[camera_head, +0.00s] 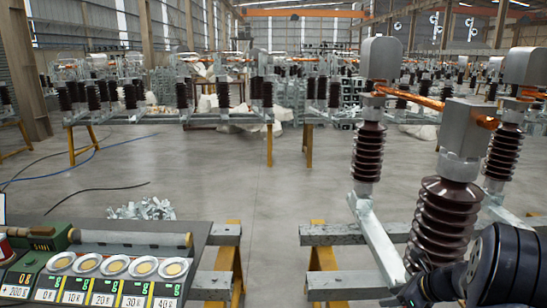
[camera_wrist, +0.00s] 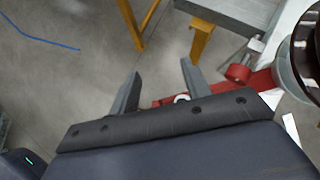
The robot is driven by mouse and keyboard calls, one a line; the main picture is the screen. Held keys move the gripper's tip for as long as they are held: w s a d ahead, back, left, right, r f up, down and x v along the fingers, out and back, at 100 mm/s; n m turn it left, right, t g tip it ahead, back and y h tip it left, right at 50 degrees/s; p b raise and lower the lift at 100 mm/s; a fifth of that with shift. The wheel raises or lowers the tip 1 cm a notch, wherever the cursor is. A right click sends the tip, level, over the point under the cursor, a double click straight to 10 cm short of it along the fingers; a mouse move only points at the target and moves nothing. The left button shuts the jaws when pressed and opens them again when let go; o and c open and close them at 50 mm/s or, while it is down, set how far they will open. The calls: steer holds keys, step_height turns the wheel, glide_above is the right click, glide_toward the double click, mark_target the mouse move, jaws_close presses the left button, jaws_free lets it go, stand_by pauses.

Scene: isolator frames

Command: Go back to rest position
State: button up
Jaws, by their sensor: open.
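My gripper (camera_wrist: 160,68) shows in the wrist view with its two grey fingers spread apart. No object shows between the fingertips, only floor beyond them. A red part (camera_wrist: 238,73) lies just right of the fingers, and a red strip runs behind my gripper's body; I cannot tell if they touch. In the head view my black arm is at the lower right, in front of the brown ribbed insulator (camera_head: 443,222). My fingers cannot be made out clearly there.
A brown insulator edge (camera_wrist: 312,60) is close at the wrist view's right. Grey beams on yellow trestles (camera_head: 323,272) stand at front centre. A green panel with round dials (camera_head: 115,266) is at lower left. Open concrete floor (camera_head: 220,175) lies behind, with cables on the left.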

steer(key=a+r+m, duration=0.1)
steer(key=a, duration=0.3)
steer(key=w+a+r+m+t+h+p, duration=0.1)
steer(key=a+r, duration=0.1)
steer(key=a, duration=0.3)
steer(key=shift+w+r+m+h+p, duration=0.25)
steer(key=shift+m+h+p, duration=0.05)
steer(key=shift+s+a, duration=0.1)
steer(key=shift+s, duration=0.05)
